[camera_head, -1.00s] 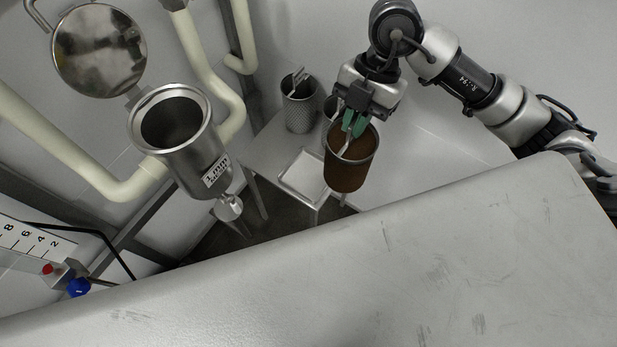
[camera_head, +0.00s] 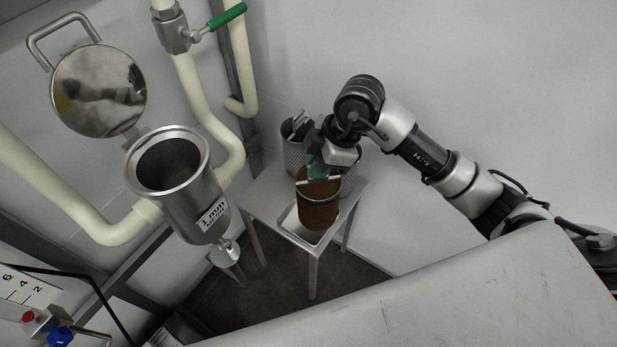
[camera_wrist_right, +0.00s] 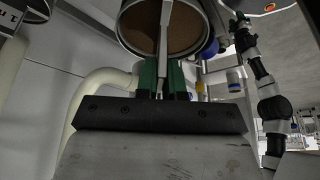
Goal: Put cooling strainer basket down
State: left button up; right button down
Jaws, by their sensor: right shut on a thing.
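The strainer basket (camera_head: 319,212), brown with a metal rim and a handle, is at the small side table in the head view. It is roughly upright over the shallow white tray (camera_head: 312,238); I cannot tell whether it touches the tray. My right gripper (camera_head: 318,172), with green fingertips, is shut on the basket's handle from above. In the right wrist view the basket's round mouth (camera_wrist_right: 138,30) shows beyond the green fingers (camera_wrist_right: 163,78), with the handle running between them. My left gripper is not in view.
A perforated metal basket (camera_head: 293,153) stands behind on the table (camera_head: 262,196), and another is partly hidden by my gripper. The open steel strainer housing (camera_head: 195,205), labelled 1 mm, is to the left, its lid (camera_head: 98,90) raised. Cream pipes (camera_head: 205,110) run along the wall.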

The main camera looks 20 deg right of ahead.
jog(key=shift+w+a+f, duration=0.7)
jog(key=shift+w+f, duration=0.05)
jog(key=shift+w, duration=0.2)
notch_tip(320, 180, down, 4)
jog(key=shift+r+b, duration=0.1)
jog(key=shift+b, duration=0.2)
jog(key=c, duration=1.2)
grip_release()
jog(key=shift+c, duration=0.2)
jog(key=p+v, duration=0.1)
jog(key=v, duration=1.1)
